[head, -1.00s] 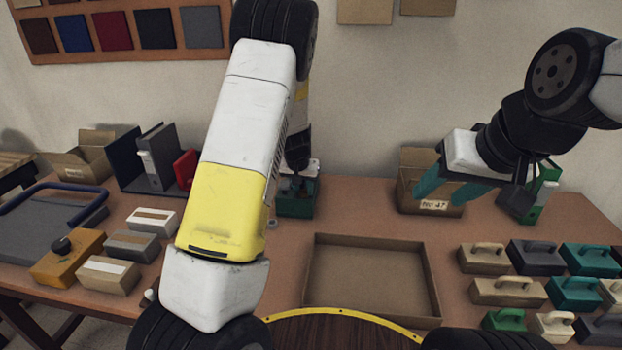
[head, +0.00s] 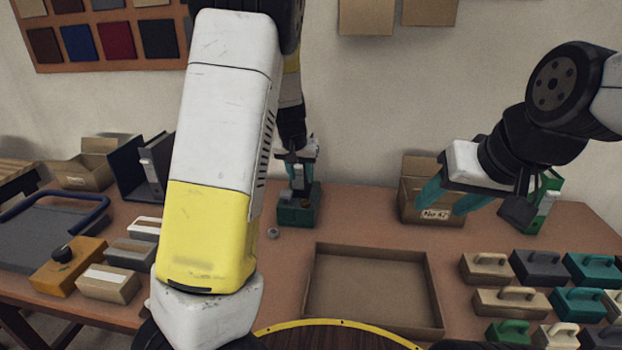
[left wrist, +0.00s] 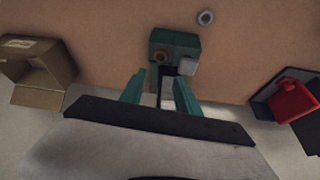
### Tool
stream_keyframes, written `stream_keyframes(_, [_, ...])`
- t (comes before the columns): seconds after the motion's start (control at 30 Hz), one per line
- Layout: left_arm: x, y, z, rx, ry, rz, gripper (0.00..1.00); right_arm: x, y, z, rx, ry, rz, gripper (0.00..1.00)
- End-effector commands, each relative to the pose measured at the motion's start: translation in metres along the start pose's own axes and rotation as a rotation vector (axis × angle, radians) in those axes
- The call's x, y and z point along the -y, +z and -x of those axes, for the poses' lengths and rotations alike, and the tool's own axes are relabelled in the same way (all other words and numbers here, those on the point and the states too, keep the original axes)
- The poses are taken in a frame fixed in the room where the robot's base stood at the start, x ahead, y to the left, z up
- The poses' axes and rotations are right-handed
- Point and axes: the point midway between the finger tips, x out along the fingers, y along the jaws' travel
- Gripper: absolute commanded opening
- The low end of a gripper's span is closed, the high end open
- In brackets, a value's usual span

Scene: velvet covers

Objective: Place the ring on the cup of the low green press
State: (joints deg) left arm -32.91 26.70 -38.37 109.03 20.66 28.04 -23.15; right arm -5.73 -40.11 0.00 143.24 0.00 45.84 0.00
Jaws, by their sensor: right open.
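The low green press (head: 297,211) stands at the back of the table, left of the shallow tray. It also shows in the left wrist view (left wrist: 175,42), with a round gold-brown cup (left wrist: 160,56) on top and a pale grey block (left wrist: 187,66) beside it. A small grey ring (head: 273,233) lies on the table left of the press, apart from it; the left wrist view shows it too (left wrist: 205,17). My left gripper (head: 298,160) is just above and behind the press, its teal fingers apart. My right gripper (head: 447,198) is open and empty before a cardboard box.
An empty shallow tray (head: 436,296) lies right of centre. The cardboard box (head: 414,167) and a green binder (head: 544,200) stand at the back right. Several handled blocks (head: 538,263) fill the right side, and boxes (head: 109,283) lie at left.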

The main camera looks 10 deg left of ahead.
Motion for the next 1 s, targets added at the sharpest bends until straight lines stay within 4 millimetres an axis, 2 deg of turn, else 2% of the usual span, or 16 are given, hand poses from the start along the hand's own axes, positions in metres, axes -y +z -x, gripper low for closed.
stream_keyframes(0.23, [-0.001, 0.007, 0.027, -0.002, 0.031, 0.022, 0.39, 0.0, 0.0, 0.0, 0.0, 0.0, 0.0, 0.51])
stream_keyframes(0.37, [-0.006, 0.028, 0.066, -0.009, 0.115, 0.069, 0.39, 0.0, 0.0, 0.0, 0.0, 0.0, 0.0, 0.51])
stream_keyframes(0.57, [-0.021, 0.082, 0.151, -0.044, 0.237, 0.109, 0.39, 0.0, 0.0, 0.0, 0.0, 0.0, 0.0, 0.51])
stream_keyframes(0.7, [-0.029, 0.129, 0.203, -0.083, 0.26, 0.104, 0.39, 0.0, 0.0, 0.0, 0.0, 0.0, 0.0, 0.51])
stream_keyframes(0.83, [-0.033, 0.173, 0.237, -0.12, 0.234, 0.089, 0.39, 0.0, 0.0, 0.0, 0.0, 0.0, 0.0, 0.51])
stream_keyframes(1.0, [-0.035, 0.214, 0.256, -0.155, 0.174, 0.077, 0.39, 0.0, 0.0, 0.0, 0.0, 0.0, 0.0, 0.51])
